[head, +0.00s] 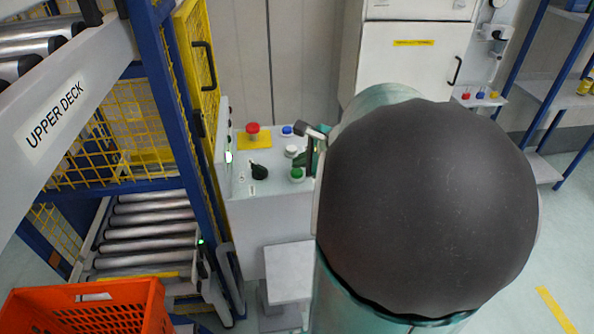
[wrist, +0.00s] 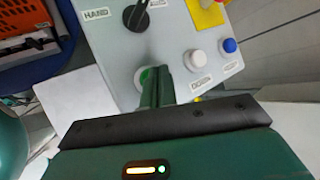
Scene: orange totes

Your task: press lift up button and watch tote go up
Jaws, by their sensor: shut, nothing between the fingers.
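The control panel (head: 272,190) carries a green button (head: 297,174), a white button (head: 291,151), a blue button (head: 287,131) and a black selector (head: 259,171). In the wrist view the white button (wrist: 197,60) is labelled DOWN, and the selector (wrist: 136,15) has a HAND label. My gripper (wrist: 156,75) is shut and empty. Its fingertips overlap the green button (wrist: 144,77) and hide much of it and any label; I cannot tell whether they touch. An orange tote (head: 85,306) is at bottom left in the head view, near the lower rollers.
A red button (head: 252,129) sits on a yellow plate on the panel. The lift frame has blue posts, yellow mesh, lower rollers (head: 150,225) and an upper beam (head: 75,95) marked UPPER DECK. A grey pedestal (head: 289,270) stands before the panel. My arm blocks the right middle.

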